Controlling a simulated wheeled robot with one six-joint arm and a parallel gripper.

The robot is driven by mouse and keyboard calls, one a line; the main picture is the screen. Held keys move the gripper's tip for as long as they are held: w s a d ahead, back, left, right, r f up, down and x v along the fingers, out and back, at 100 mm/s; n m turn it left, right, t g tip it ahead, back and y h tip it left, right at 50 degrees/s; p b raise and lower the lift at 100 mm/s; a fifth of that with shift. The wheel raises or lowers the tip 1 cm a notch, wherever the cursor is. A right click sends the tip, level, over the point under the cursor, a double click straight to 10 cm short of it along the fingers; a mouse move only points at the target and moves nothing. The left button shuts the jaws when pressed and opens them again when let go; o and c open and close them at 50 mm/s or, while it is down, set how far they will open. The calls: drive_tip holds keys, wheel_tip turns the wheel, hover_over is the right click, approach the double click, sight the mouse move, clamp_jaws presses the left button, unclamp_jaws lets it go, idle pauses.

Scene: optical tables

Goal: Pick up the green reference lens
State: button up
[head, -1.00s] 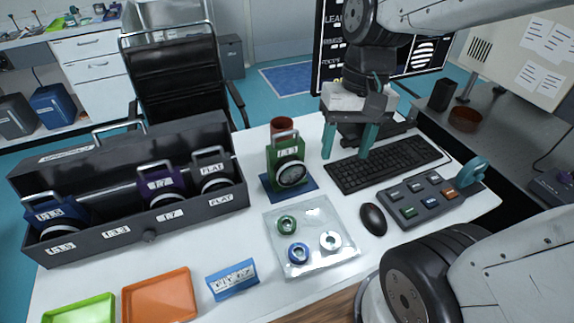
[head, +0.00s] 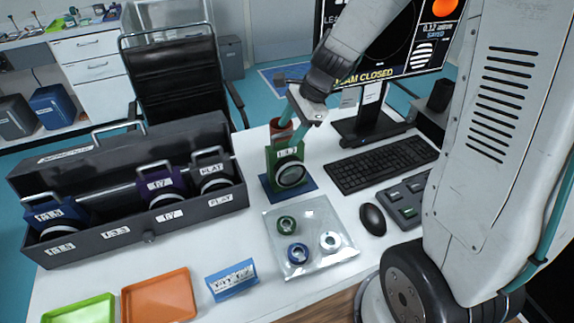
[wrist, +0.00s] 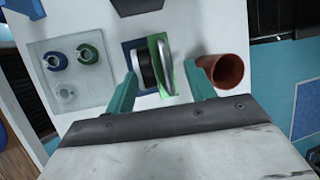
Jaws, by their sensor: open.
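The green reference lens (head: 272,160) stands upright on a small blue pad (head: 304,186), with a dark round lens barrel and a label on its front. In the wrist view the green lens (wrist: 154,72) is seen from above, its pale metal handle curving over the top. My gripper (head: 290,132) is over the lens from behind and above, its teal fingers open. In the wrist view my gripper (wrist: 160,72) has one finger on each side of the lens, with gaps visible. Its handle is partly hidden by the fingers in the head view.
A brown cup (wrist: 224,71) stands close beside the right finger in the wrist view. A clear tray (head: 341,267) with three small rings lies in front. A black case (head: 75,262) holding other lenses is left; the keyboard (head: 378,164), mouse (head: 373,218) and monitor are right.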

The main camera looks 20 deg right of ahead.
sight(281, 146)
drive_tip(key=x, duration=0.5)
drive_tip(key=shift+w+d+f, duration=0.1)
drive_tip(key=shift+d+f, duration=0.15)
drive_tip(key=shift+r, duration=0.1)
clamp_jaws()
